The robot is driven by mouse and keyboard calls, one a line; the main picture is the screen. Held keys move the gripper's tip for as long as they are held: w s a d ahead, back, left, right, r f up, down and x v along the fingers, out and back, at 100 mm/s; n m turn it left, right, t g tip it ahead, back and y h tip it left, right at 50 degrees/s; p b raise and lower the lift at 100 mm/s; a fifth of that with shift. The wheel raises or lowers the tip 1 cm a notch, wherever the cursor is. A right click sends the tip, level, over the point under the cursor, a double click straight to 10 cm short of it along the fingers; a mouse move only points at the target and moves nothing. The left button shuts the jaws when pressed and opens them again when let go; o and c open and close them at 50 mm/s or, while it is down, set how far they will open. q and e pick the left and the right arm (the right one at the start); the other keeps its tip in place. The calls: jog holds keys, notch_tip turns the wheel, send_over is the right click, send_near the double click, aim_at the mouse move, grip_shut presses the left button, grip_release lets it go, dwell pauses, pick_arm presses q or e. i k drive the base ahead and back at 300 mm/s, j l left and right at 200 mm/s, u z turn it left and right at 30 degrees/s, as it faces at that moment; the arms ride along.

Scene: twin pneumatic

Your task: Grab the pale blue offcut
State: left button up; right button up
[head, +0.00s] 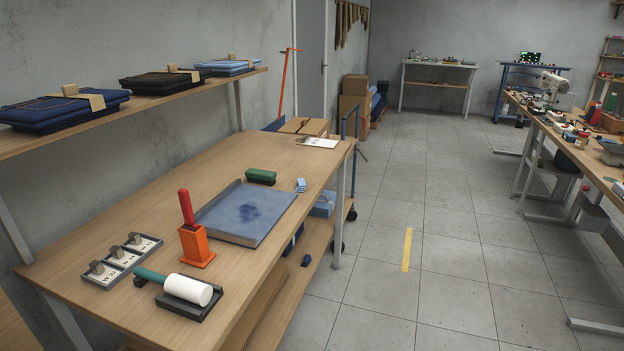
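A small pale blue piece (300,185), which looks like the offcut, lies on the wooden workbench (150,205) near its right edge. It is just right of a green block-shaped brush (261,176) and beyond the upper right corner of a blue, darker-stained pad or tray (245,213). It looks uncovered, but it is too small to make out in detail. Neither of my grippers shows in the head view.
An orange holder with a red-handled tool (196,242), a white roller with a green handle (188,289) and a grey stamp tray (122,261) stand on the near bench. A shelf with folded cloth (228,66) overhangs its left. Tiled floor (430,280) is open to the right.

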aim_at(302, 185)
jog(key=i+l, duration=0.4)
jog(key=i+l+u, duration=0.1)
jog(key=i+l, duration=0.3)
jog(key=l, duration=0.2)
